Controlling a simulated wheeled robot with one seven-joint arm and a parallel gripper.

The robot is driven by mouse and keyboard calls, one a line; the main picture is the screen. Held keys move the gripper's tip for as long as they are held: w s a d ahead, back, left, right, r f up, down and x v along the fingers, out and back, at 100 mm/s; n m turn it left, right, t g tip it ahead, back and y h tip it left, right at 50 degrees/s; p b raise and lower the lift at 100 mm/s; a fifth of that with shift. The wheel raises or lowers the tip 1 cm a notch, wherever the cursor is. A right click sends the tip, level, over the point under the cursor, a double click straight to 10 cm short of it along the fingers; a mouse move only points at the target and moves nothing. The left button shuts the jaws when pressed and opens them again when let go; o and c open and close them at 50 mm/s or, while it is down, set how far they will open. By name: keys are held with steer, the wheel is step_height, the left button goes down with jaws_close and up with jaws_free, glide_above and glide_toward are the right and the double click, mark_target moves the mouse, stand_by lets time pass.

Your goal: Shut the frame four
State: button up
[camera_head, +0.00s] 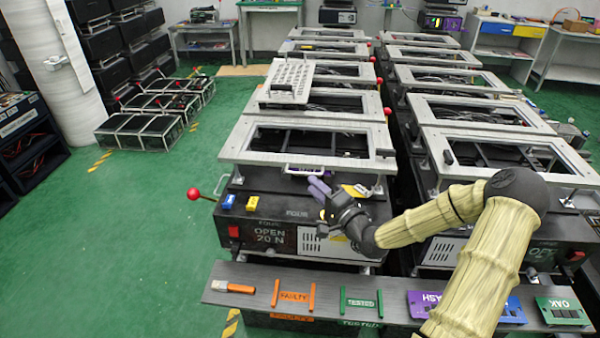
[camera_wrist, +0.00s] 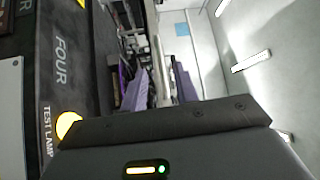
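Frame four (camera_head: 235,150) is the light metal frame on the nearest left fixture. It stands raised above the black box (camera_head: 285,207) labelled FOUR, whose display (camera_head: 270,235) reads OPEN 20 N. A handle (camera_head: 288,170) sits at the frame's front edge. My gripper (camera_head: 318,188), with purple fingers, is just below and in front of that edge, right of the handle's left end. In the wrist view the fingers (camera_wrist: 160,90) are apart, with a pale bar between or behind them; I cannot tell whether they touch it. The FOUR label (camera_wrist: 62,62) shows at left.
A red-knobbed lever (camera_head: 193,194) sticks out left of the box. Blue and yellow blocks (camera_head: 240,202) lie on the box's front ledge. A grey shelf (camera_head: 255,272) with tags runs in front. More fixtures stand behind and right. Green floor (camera_head: 130,230) is free at left.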

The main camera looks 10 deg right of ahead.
mark_target(300, 172)
steer(key=x, duration=0.7)
steer(key=shift+w, duration=0.1)
jaws_close()
